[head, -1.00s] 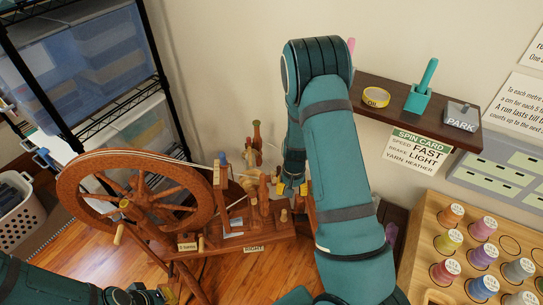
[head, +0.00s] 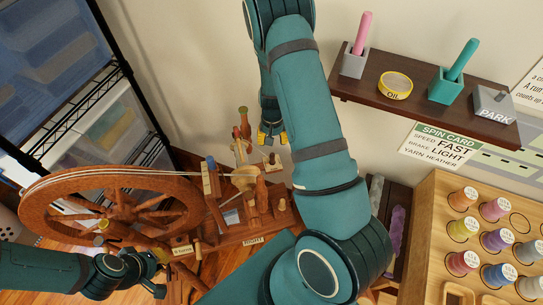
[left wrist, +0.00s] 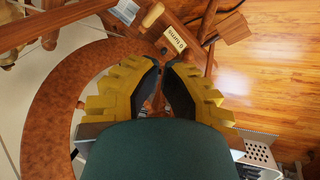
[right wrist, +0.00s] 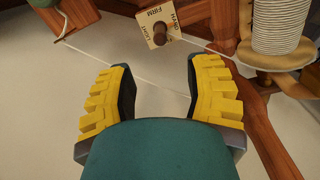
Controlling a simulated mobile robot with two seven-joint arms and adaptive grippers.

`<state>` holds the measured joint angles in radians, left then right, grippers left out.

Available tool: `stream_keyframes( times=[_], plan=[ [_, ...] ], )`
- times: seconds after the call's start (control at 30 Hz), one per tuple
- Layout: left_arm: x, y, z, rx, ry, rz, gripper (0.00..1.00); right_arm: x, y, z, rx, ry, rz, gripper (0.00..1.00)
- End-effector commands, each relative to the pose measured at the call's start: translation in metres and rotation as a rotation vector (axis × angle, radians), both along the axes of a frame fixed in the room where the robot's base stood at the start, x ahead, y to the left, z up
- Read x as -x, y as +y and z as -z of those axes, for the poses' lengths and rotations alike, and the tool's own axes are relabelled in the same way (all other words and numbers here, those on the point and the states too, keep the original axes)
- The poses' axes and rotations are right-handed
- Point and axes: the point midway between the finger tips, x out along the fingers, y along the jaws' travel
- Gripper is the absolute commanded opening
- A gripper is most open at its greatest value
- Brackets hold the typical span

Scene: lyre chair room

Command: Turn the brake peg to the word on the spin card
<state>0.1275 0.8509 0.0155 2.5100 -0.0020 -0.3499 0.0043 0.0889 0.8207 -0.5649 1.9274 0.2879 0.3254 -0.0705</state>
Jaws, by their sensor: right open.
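The brake peg is a brown round knob on a cream label plate (head: 271,163); in the right wrist view the peg (right wrist: 159,33) stands between printed words, LIGHT at its left and FIRM above. Which word it points to I cannot tell. My right gripper (head: 272,135) is open and empty, just behind and above the plate, apart from it. The spin card (head: 440,145) under the shelf reads speed FAST, brake LIGHT, yarn HEATHER. My left gripper (head: 162,258) is in front of the spinning wheel (head: 45,190); its fingertips are close together, and whether they hold something is unclear.
A wall shelf (head: 400,100) carries a pink-handled tool, an oil tin (head: 395,86), a teal holder and a PARK block (head: 495,105). A spool rack (head: 432,210) stands at the right. A turns counter card (left wrist: 175,40) is beyond the left gripper. Wire shelving stands at the left.

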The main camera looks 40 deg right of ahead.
Motion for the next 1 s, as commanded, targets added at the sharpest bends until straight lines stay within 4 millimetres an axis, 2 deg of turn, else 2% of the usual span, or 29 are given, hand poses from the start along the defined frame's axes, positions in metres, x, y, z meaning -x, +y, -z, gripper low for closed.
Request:
stream_keyframes(
  times=[0.03, 0.2, 0.5, 0.7, 1.0],
  plan=[
    [-0.001, 0.000, 0.005, 0.000, -0.002, -0.001, 0.00, 0.001, -0.001, 0.013, 0.000, 0.003, 0.003, 0.51],
    [-0.003, 0.000, 0.014, -0.001, -0.006, -0.001, 0.00, 0.001, -0.001, 0.048, 0.000, 0.003, 0.002, 0.51],
    [-0.005, 0.001, 0.026, -0.003, -0.013, -0.003, 0.00, 0.001, 0.000, 0.098, 0.000, 0.002, 0.002, 0.51],
    [-0.006, 0.001, 0.029, -0.003, -0.014, -0.004, 0.00, 0.000, -0.001, 0.114, 0.001, 0.000, 0.002, 0.51],
    [-0.006, 0.001, 0.029, -0.003, -0.015, -0.004, 0.00, 0.000, -0.001, 0.116, 0.001, 0.000, 0.002, 0.51]
  ],
)
